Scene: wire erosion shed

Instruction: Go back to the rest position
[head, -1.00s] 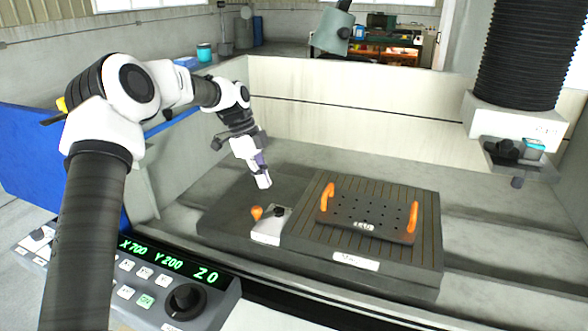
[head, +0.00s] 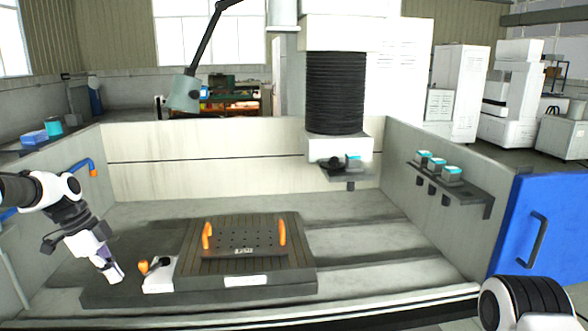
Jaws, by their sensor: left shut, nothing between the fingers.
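My left gripper (head: 112,271) is at the left of the head view, shut and empty, pointing down above the left end of the dark base in the machine tank. It is to the left of a small white block with an orange knob (head: 144,267), and apart from it as far as I can tell. A dark perforated plate with two orange handles (head: 244,239) lies on the slatted table (head: 297,262) to the right of the block. Part of my right arm shows at the lower right corner; its gripper is out of view.
Pale tank walls (head: 210,160) enclose the work area. The black bellows head (head: 336,92) hangs over the back right. A wall shelf (head: 447,178) holds 3 small teal-topped blocks. A blue door (head: 540,230) stands at the right. A lamp (head: 184,95) hangs at the back.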

